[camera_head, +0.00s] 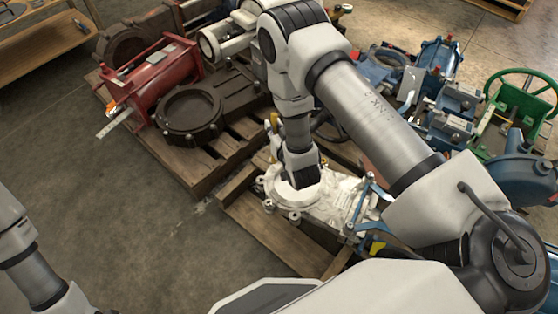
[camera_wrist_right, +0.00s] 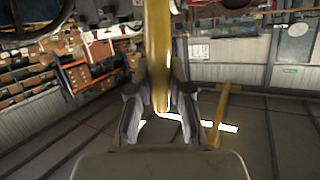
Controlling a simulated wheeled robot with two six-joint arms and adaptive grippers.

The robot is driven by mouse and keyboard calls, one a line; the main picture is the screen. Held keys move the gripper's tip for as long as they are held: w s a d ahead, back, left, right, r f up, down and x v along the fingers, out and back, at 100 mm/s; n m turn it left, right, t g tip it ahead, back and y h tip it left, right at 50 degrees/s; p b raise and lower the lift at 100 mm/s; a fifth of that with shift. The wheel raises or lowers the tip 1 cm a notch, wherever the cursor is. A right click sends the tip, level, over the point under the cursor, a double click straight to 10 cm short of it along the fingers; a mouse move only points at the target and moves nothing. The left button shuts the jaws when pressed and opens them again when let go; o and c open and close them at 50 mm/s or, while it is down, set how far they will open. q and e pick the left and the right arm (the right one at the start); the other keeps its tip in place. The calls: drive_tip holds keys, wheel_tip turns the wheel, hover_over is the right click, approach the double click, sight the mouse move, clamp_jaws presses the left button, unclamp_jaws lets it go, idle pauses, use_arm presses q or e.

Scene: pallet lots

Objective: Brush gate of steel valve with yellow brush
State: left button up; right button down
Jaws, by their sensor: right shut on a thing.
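A pale, silvery-white valve (camera_head: 325,198), likely the steel valve, lies on a wooden pallet in the middle of the head view. It has a round flange, and blue brackets stand at its right. My right arm reaches over it, and its wrist covers part of it. My right gripper (camera_wrist_right: 162,105) is shut on the yellow brush (camera_wrist_right: 158,40), whose handle runs upward between the fingers in the right wrist view. The fingertips and bristles are hidden in the head view, so contact with the valve cannot be told. Only part of my left arm shows, without its gripper.
A red valve (camera_head: 160,75) and a dark brown round-flanged valve (camera_head: 190,112) lie on the left pallet (camera_head: 185,165). Several blue parts (camera_head: 455,100) and a green handwheel valve (camera_head: 518,100) crowd the right. A wooden bench (camera_head: 45,45) stands upper left. Bare floor (camera_head: 110,220) is free at left.

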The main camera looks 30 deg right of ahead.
use_arm(q)
wheel_tip(320, 180, down, 11)
drive_tip(key=b, duration=0.8)
drive_tip(key=shift+f+b, duration=0.15)
drive_tip(key=shift+b, duration=0.15)
use_arm(e)
wheel_tip(320, 180, down, 14)
drive_tip(key=d, duration=0.2)
drive_tip(key=shift+s+r+g, duration=0.15)
drive_tip(key=shift+s+g, duration=0.1)
drive_tip(key=shift+g, duration=0.05)
